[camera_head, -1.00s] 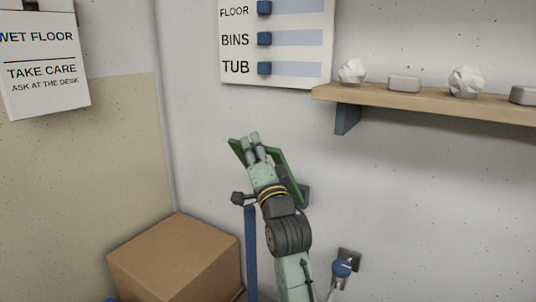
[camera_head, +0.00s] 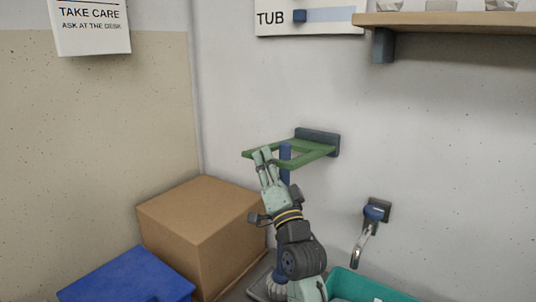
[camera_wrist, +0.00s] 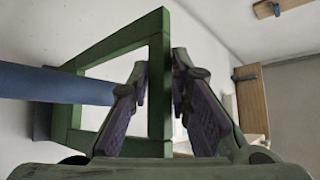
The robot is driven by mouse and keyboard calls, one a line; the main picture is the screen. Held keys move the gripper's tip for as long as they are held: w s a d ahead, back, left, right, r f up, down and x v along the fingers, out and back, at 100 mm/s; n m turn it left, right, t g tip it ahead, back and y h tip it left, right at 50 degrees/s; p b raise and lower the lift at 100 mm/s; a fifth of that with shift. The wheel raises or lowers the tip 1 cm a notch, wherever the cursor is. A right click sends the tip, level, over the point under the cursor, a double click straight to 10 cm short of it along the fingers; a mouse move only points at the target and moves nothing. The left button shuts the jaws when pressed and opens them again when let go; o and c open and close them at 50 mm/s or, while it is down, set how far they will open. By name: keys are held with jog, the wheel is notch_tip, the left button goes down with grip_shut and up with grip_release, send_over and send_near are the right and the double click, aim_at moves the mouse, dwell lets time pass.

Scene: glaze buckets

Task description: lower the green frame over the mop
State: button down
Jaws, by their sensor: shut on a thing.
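The green frame (camera_head: 317,155) is joined to a dark bracket on the wall and now lies close to level. My gripper (camera_head: 263,156) is shut on its outer left bar. In the wrist view, my gripper (camera_wrist: 160,75) has one finger on each side of that green bar (camera_wrist: 158,100). The mop's blue pole (camera_head: 285,175) stands upright, and its top shows within the frame's outline. The pole (camera_wrist: 50,83) also crosses the wrist view from the left and ends inside the frame's opening. The mop's lower end is partly hidden behind my arm.
A cardboard box (camera_head: 200,222) stands left of my arm, with a blue object (camera_head: 128,278) in front of it. A tap (camera_head: 370,225) is on the wall at right, above a teal tub (camera_head: 365,288). A shelf (camera_head: 450,20) is higher up.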

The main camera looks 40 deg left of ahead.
jog(key=shift+w+f+b, duration=0.15)
jog(key=shift+f+b, duration=0.15)
jog(key=shift+f, duration=0.55)
jog(key=shift+w+f+b, duration=0.1)
jog(key=shift+f+b, duration=0.15)
jog(key=shift+f, duration=0.6)
jog(key=c, duration=1.6)
grip_release()
jog(key=shift+o, duration=0.2)
jog(key=shift+s+r, duration=0.1)
notch_tip(320, 180, up, 10)
